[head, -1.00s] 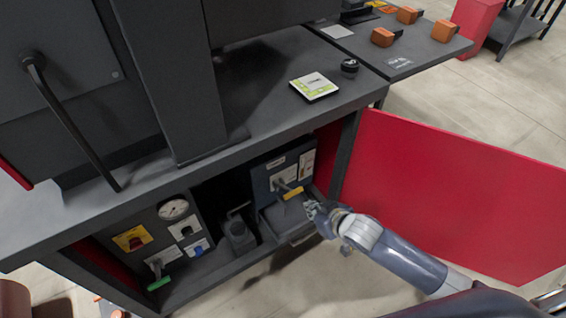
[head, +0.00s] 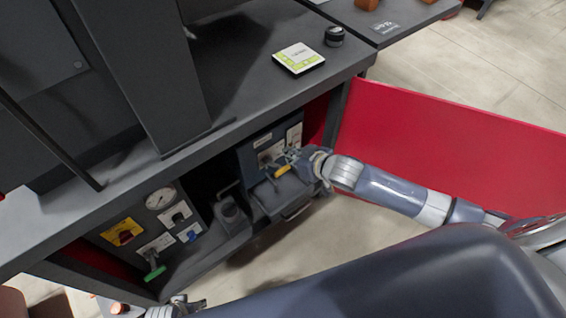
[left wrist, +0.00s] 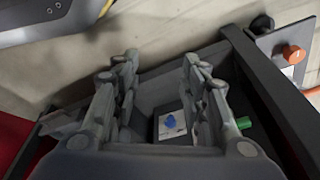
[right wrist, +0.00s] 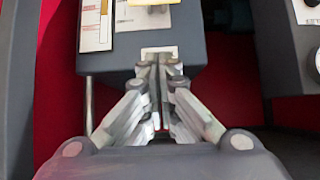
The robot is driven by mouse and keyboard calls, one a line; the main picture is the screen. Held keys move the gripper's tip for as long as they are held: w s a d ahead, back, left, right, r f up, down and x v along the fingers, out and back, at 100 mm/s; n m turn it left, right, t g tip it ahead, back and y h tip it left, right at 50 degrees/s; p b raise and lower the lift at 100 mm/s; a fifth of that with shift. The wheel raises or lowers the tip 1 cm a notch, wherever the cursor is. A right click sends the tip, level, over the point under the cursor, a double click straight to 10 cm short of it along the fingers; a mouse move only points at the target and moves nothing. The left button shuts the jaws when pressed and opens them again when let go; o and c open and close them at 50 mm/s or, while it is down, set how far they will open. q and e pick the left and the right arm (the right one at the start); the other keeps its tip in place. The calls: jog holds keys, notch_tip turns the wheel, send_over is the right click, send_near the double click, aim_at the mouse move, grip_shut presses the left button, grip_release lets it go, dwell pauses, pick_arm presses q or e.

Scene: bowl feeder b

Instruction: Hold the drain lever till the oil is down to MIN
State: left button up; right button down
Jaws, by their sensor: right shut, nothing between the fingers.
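A lever with a yellow handle (head: 283,170) sticks out from the front of a dark grey box (head: 257,160) in the open cabinet. The handle also shows at the top edge of the right wrist view (right wrist: 160,3). My right gripper (head: 297,157) is shut and empty, its tips (right wrist: 160,62) close to the box front, below the handle in its wrist view; I cannot tell whether they touch. White strips (right wrist: 97,22) mark the box front; the oil level is not readable. My left gripper (left wrist: 160,75) is open and empty, low at the cabinet's front (head: 187,304).
A panel at left in the cabinet carries a round gauge (head: 160,198), a red-and-yellow switch (head: 122,232), a blue knob (head: 191,235) and a green-handled lever (head: 154,273). The red door (head: 450,150) stands open at right. A dark canister (head: 231,212) stands between panel and box.

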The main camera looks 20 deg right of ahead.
jog(key=b, duration=0.2)
send_over(283, 169)
jog(key=w, duration=0.2)
jog(key=f, duration=0.4)
jog(key=shift+s+a+f, duration=0.2)
jog(key=shift+a+f, duration=0.1)
jog(key=shift+f, duration=0.05)
jog(key=f, duration=0.1)
jog(key=s, duration=0.1)
jog(key=f+b, duration=0.1)
jog(key=shift+s+d+f, duration=0.15)
jog(key=shift+d+f, duration=0.1)
jog(key=shift+f, duration=0.05)
pick_arm(q)
notch_tip(283, 169, up, 11)
jog(key=w, duration=0.2)
jog(key=shift+r+t, duration=0.15)
jog(key=shift+t, duration=0.25)
pick_arm(e)
jog(key=shift+s+f, duration=0.2)
jog(key=shift+f, duration=0.25)
jog(key=shift+f, duration=0.15)
